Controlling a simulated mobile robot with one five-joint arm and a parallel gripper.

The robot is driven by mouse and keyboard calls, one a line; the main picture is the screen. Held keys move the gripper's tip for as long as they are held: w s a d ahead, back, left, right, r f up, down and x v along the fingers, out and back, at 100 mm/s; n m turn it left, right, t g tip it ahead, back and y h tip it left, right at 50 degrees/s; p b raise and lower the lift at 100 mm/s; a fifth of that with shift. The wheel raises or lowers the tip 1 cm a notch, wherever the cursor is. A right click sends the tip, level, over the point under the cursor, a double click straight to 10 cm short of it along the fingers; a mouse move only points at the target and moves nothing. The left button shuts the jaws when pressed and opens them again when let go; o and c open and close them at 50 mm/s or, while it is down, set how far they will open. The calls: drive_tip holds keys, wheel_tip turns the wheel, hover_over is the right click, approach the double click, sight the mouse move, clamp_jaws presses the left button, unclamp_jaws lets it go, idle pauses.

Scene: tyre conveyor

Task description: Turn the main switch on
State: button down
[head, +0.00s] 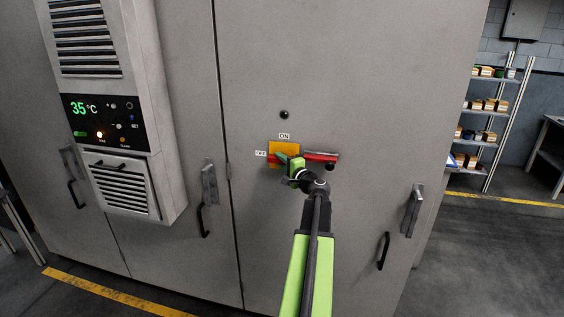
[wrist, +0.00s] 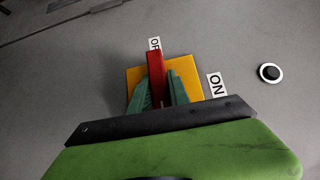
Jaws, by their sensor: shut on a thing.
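The main switch has a yellow plate (head: 284,147) on the grey cabinet door, with an ON label (head: 284,136) above and an OFF label (head: 261,153) at its left. My gripper (head: 280,159) is in front of the plate, partly hiding it. In the wrist view the red switch handle (wrist: 155,68) stands between the two green fingers of my gripper (wrist: 163,88), which are shut on it. The handle points to the OFF label (wrist: 154,43); the ON label (wrist: 216,85) is off to the right there. The yellow plate (wrist: 188,73) shows behind.
A black round button (head: 284,114) is above the switch. A red and grey piece (head: 321,156) shows right of my gripper. Door handles (head: 413,209) stick out lower right. A control panel (head: 105,122) protrudes at left. Shelves (head: 484,110) stand far right.

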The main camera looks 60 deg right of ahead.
drive_tip(key=shift+s+d+r+p, duration=0.1)
drive_tip(key=shift+s+r+p, duration=0.1)
drive_tip(key=shift+p, duration=0.35)
drive_tip(key=shift+r+n+g+p, duration=0.1)
drive_tip(key=shift+n+g+p, duration=0.2)
drive_tip(key=shift+p, duration=0.1)
drive_tip(key=p, duration=0.1)
drive_tip(key=n+g+p, duration=0.1)
drive_tip(key=p, duration=0.1)
drive_tip(key=shift+r+g+y, duration=0.2)
drive_tip(key=shift+g+y, duration=0.1)
drive_tip(key=n+g+p, duration=0.3)
drive_tip(key=p, duration=0.4)
drive_tip(key=shift+w+d+f+g, duration=0.1)
drive_tip(key=shift+g, duration=0.3)
drive_tip(key=n+g+p, duration=0.2)
drive_tip(key=g+p, duration=0.1)
drive_tip(key=shift+f+g+p, duration=0.15)
drive_tip(key=shift+g+p, duration=0.15)
drive_tip(key=shift+p, duration=0.1)
drive_tip(key=shift+f+n+g+p, duration=0.1)
drive_tip(key=shift+n+g+p, duration=0.4)
drive_tip(key=shift+n+g, duration=0.45)
drive_tip(key=shift+g+h, duration=0.5)
drive_tip(key=shift+g, duration=0.25)
drive_tip(key=shift+n, duration=0.25)
